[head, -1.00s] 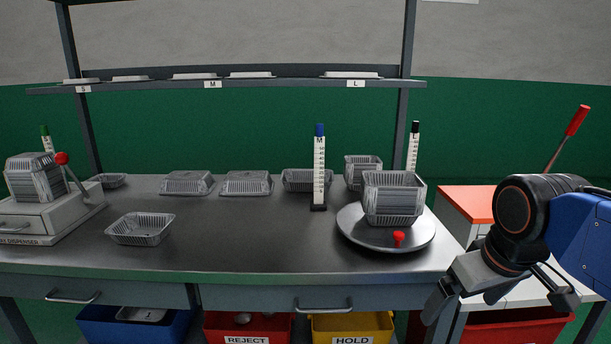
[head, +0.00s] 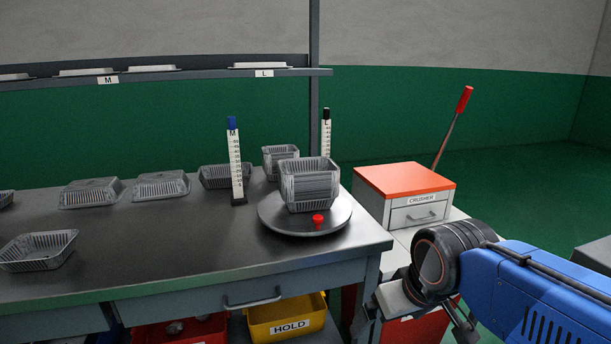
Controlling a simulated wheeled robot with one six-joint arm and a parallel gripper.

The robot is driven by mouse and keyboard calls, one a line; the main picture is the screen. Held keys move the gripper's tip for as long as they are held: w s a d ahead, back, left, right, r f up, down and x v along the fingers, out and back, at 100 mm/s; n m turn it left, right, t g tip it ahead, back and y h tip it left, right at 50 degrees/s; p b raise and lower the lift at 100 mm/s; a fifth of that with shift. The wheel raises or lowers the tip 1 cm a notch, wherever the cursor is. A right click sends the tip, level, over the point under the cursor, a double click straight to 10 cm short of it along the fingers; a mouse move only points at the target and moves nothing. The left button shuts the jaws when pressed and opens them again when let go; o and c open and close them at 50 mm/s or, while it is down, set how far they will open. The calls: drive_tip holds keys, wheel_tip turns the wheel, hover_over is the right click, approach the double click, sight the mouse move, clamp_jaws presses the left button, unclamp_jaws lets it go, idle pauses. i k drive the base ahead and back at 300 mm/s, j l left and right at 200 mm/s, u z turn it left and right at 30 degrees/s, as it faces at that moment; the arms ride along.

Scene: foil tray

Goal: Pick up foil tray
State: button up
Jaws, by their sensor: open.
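Several foil trays are on the dark metal table. A nested stack of foil trays (head: 309,186) sits on the round turntable (head: 275,220), which has a red knob (head: 318,220). Another foil tray or stack (head: 281,158) stands behind it. An open foil tray (head: 38,252) lies at the table's left front. Two trays, one (head: 91,195) beside the other (head: 161,187), seem to lie upside down. One more tray (head: 222,178) is behind the blue-topped gauge (head: 236,165). My gripper (head: 414,322) is open and empty at the lower right, beyond the table's right edge, apart from every tray.
An orange-topped crusher (head: 405,180) with a red-handled lever (head: 464,101) stands right of the table. A yellow HOLD bin (head: 287,318) and a red bin (head: 180,334) are below. A shelf (head: 200,74) runs along the back. The middle front tabletop is clear.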

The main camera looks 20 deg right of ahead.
sight(43, 250)
drive_tip(key=u, duration=1.3)
